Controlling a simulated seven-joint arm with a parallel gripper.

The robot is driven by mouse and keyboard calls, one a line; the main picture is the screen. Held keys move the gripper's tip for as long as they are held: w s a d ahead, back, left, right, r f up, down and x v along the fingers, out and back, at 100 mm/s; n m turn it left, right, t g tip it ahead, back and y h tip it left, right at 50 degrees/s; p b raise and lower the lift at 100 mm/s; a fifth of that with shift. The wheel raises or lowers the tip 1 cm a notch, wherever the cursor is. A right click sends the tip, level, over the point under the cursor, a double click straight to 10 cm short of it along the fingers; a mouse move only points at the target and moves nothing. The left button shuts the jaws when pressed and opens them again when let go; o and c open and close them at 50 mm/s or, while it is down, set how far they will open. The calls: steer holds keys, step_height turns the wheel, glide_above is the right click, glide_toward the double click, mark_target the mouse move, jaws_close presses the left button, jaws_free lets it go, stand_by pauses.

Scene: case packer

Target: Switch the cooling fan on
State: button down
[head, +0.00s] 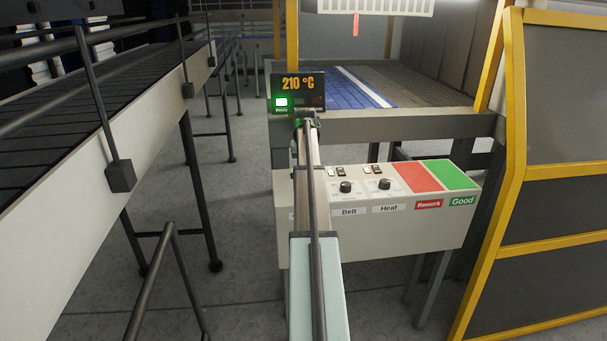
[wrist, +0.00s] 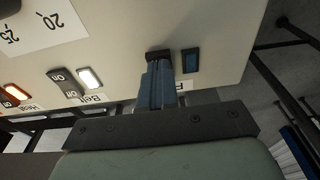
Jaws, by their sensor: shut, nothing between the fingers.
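In the wrist view, my gripper (wrist: 158,66) is shut and empty, its fingertips at the dark fan switch (wrist: 157,54) on the pale control panel. The fingers cover much of the switch, so its position and any contact are unclear. The small dark-blue fan lamp (wrist: 191,60) beside it looks unlit. A label (wrist: 183,87) behind the fingers shows only a letter like F. In the head view, my arm reaches over the left end of the control panel (head: 430,235) and hides the fan controls and my fingertips.
The belt switch (wrist: 63,81) has a lit white lamp; the heat lamp (wrist: 18,91) glows orange. The panel also carries two knobs, a red Rework pad (head: 417,178) and a green Good pad (head: 447,174). A display (head: 298,90) reads 210 °C. A conveyor (head: 90,190) flanks the left.

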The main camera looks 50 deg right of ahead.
steer(key=shift+f, duration=0.4)
steer(key=shift+r, duration=0.1)
stand_by(0.3)
steer(key=shift+r, duration=3.4)
